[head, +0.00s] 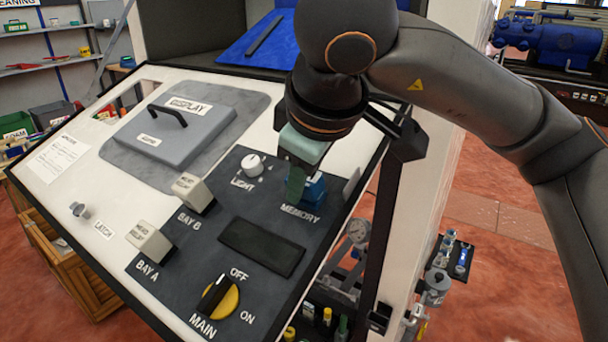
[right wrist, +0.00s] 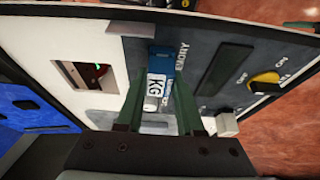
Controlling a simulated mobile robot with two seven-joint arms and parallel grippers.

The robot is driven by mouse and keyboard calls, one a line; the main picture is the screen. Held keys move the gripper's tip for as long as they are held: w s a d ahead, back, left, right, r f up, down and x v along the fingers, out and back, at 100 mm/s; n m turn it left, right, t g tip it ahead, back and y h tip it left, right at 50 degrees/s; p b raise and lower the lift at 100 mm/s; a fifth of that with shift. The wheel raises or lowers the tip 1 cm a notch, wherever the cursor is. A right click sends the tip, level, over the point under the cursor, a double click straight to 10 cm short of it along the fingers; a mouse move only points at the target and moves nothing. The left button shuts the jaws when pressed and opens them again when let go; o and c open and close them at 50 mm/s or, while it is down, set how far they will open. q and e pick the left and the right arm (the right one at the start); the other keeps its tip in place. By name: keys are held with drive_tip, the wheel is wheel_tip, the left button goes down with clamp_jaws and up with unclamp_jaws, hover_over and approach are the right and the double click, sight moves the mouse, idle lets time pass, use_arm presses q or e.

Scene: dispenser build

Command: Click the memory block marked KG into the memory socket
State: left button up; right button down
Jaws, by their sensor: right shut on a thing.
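The memory block is blue with a white KG label (right wrist: 157,86), upside down in the right wrist view. Its blue side (head: 315,188) shows behind a finger in the head view. My right gripper (head: 297,188) is shut on the block, with a green finger on each side in the right wrist view (right wrist: 159,82). The block is at the MEMORY label (head: 300,214) on the dark panel. The memory socket is hidden by the block and fingers, so I cannot tell how deep the block sits. My left gripper is not in view.
The tilted console carries a LIGHT knob (head: 252,165), BAY B (head: 193,193) and BAY A (head: 149,242) blocks, a dark slot (head: 262,248) and a yellow MAIN switch (head: 220,298). A DISPLAY cover with a handle (head: 168,128) lies left. A dark post stands right of the gripper.

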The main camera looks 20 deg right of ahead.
drive_tip(key=shift+d+f+b, duration=0.15)
drive_tip(key=shift+f+b, duration=0.15)
drive_tip(key=shift+f, duration=0.35)
idle(0.5)
drive_tip(key=c, duration=0.8)
unclamp_jaws()
drive_tip(key=shift+c, duration=0.3)
drive_tip(key=o, duration=0.3)
drive_tip(key=shift+s, duration=0.1)
drive_tip(key=shift+o, duration=0.2)
drive_tip(key=shift+r, duration=0.1)
